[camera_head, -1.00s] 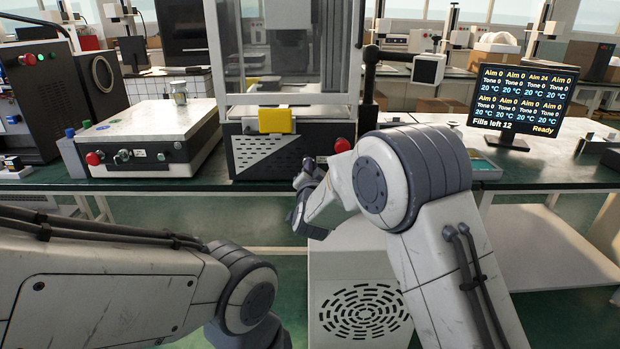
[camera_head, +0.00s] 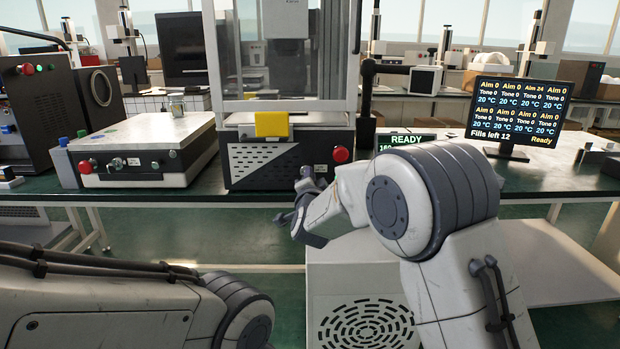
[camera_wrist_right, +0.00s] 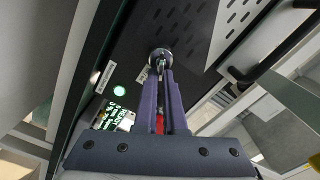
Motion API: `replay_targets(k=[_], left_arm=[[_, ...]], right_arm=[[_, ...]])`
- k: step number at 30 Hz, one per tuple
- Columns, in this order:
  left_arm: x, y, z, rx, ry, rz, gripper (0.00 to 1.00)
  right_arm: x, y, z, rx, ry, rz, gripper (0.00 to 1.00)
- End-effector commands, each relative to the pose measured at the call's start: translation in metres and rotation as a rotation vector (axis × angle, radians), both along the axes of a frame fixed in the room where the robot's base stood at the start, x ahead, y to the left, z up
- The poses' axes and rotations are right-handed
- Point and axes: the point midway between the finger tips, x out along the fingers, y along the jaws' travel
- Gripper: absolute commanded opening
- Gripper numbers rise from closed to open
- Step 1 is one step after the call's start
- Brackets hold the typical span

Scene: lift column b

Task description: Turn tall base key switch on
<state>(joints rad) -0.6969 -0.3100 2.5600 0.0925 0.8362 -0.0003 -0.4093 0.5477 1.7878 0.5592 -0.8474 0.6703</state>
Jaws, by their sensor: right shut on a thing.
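The tall base (camera_head: 320,174) is the dark front under the clear-walled machine in the middle of the head view. Its key switch (camera_wrist_right: 160,58) shows in the right wrist view as a round silver fitting with a key on a black panel. My right gripper (camera_wrist_right: 164,76) is shut on the key, its two purple-grey fingers either side of it. In the head view the right gripper (camera_head: 304,186) is at the front of the base, and the key is hidden there. The key's exact angle is hard to tell. My left gripper is out of view.
A red button (camera_head: 340,155) sits on the base front, near the gripper. A yellow block (camera_head: 272,124) is above it. A green light (camera_wrist_right: 119,91) glows beside the key. A small display (camera_head: 406,140) reads READY. A low white-topped unit (camera_head: 150,135) stands left.

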Motion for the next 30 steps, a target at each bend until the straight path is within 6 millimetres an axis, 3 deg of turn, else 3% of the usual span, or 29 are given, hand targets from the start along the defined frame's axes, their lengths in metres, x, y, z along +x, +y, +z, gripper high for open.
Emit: replay_targets(k=[4,7,20,30], left_arm=[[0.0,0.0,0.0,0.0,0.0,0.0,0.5],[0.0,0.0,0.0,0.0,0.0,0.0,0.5],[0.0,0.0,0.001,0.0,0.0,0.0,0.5],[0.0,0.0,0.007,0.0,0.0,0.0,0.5]], right_arm=[[0.0,-0.001,-0.001,0.001,0.002,-0.001,0.0],[0.0,-0.001,-0.001,0.0,0.002,-0.001,0.38],[-0.008,0.001,0.0,-0.001,0.002,0.001,0.38],[-0.07,0.001,0.001,-0.001,0.001,0.002,0.38]])
